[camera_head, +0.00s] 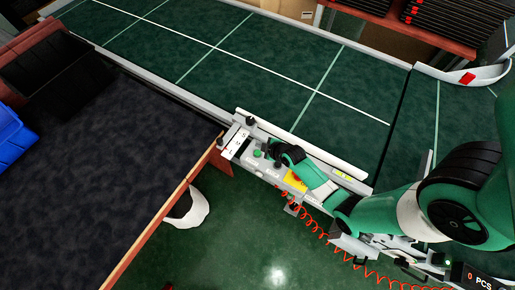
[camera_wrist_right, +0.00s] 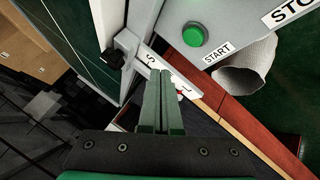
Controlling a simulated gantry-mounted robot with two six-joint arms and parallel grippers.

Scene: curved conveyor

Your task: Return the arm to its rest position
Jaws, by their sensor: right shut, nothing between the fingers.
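My right arm (camera_head: 400,212), green and white, reaches in from the right side of the head view, stretched over the control panel at the conveyor's edge. Its right gripper (camera_head: 277,154) is over the panel by the table's corner; its fingers are hard to make out there. In the right wrist view the two green fingers (camera_wrist_right: 163,78) lie together, shut, with nothing between them. They point towards a white labelled strip (camera_wrist_right: 148,58) on the panel, partly hidden by the fingertips. Whether they touch it cannot be told. My left gripper is not in view.
The green conveyor (camera_head: 230,50) runs behind the panel. A dark-topped table (camera_head: 100,160) with a wooden edge fills the left, with a blue bin (camera_head: 12,138) on it. A green START button (camera_wrist_right: 194,35) is near the fingers. A red coiled cable (camera_head: 315,225) hangs below the panel.

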